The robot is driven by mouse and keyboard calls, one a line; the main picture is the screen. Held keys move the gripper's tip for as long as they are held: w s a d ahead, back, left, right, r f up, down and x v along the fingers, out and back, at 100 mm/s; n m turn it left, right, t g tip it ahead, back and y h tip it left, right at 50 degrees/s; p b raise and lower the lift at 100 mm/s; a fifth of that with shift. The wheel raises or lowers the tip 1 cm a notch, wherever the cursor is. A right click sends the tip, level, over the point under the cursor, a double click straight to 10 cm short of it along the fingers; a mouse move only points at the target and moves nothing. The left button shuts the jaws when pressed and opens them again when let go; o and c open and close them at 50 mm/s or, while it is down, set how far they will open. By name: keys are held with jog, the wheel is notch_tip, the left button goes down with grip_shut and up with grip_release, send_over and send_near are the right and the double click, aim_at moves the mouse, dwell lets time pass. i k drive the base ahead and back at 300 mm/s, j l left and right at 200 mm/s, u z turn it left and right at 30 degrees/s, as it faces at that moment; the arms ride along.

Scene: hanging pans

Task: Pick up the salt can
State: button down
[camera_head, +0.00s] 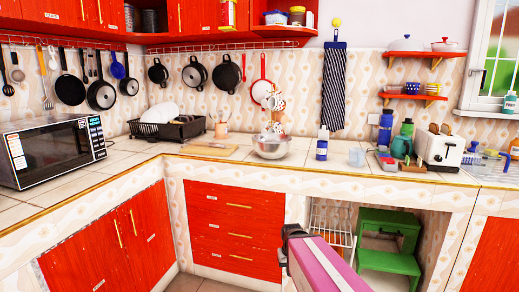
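A small blue container (322,150) with a pale label and a light top stands upright on the tiled counter, right of the metal bowl. It looks like the salt can, but its label is too small to read. My gripper (288,238) shows only as a dark shape at the end of my pink arm, low in front of the counter. It is below and nearer than the blue container and apart from it. Its fingers cannot be made out.
A metal bowl (271,147) with stacked cups stands left of the container, and a clear cup (356,157) to its right. Blue and green bottles and a toaster (438,150) stand farther right. A green step stool (388,240) is under the counter.

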aim_at(322, 146)
jog(key=j+z, duration=0.35)
jog(key=k+j+z, duration=0.15)
jog(key=z, duration=0.2)
